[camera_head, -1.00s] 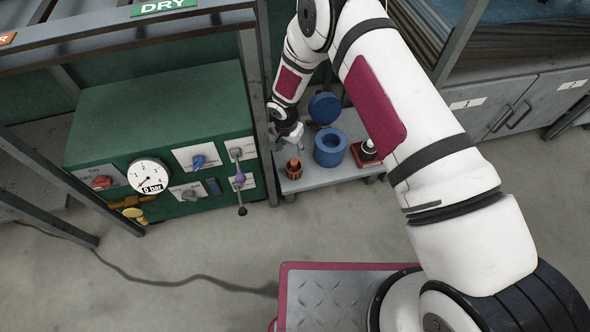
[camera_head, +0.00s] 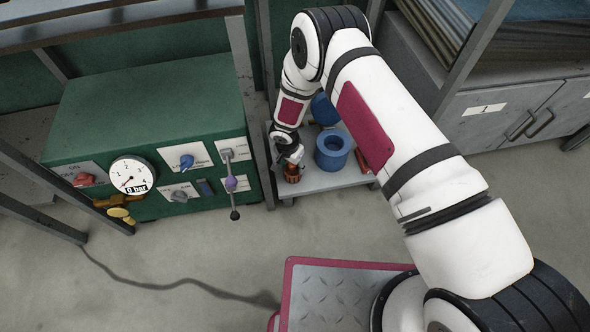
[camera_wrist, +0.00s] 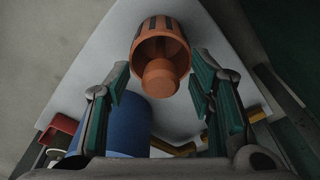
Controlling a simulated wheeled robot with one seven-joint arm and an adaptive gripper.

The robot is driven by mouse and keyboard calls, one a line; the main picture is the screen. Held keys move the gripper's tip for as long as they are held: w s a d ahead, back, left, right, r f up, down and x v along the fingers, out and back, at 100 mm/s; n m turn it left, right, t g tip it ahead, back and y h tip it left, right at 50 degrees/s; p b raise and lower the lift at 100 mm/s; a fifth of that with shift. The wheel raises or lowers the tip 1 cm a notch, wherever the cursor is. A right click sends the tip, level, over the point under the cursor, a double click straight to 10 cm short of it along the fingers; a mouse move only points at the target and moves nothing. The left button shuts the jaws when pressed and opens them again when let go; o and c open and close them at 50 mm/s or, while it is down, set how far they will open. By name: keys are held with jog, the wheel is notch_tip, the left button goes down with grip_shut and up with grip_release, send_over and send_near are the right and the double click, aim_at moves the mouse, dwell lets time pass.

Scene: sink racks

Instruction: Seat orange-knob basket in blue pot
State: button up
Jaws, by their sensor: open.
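The orange-knob basket (camera_wrist: 160,32) stands on the small grey table, with its round orange knob facing the wrist camera. In the head view the basket (camera_head: 292,174) is left of the blue pot (camera_head: 333,160), apart from it. The pot is open at the top and also shows in the wrist view (camera_wrist: 122,128), at lower left. My gripper (camera_wrist: 160,75) is open, its green-padded fingers to either side of the knob's near end with gaps on both sides. In the head view my gripper (camera_head: 293,161) is at the basket, and the fingertips are hard to make out.
A blue lid (camera_head: 323,108) stands behind the pot, partly hidden by my arm. A red object (camera_head: 366,163) is right of the pot. A green machine (camera_head: 150,130) and a grey post (camera_head: 262,150) stand close on the left. Grey cabinets (camera_head: 500,110) are at right.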

jog(key=shift+w, duration=0.1)
grip_shut()
jog(key=shift+r, duration=0.1)
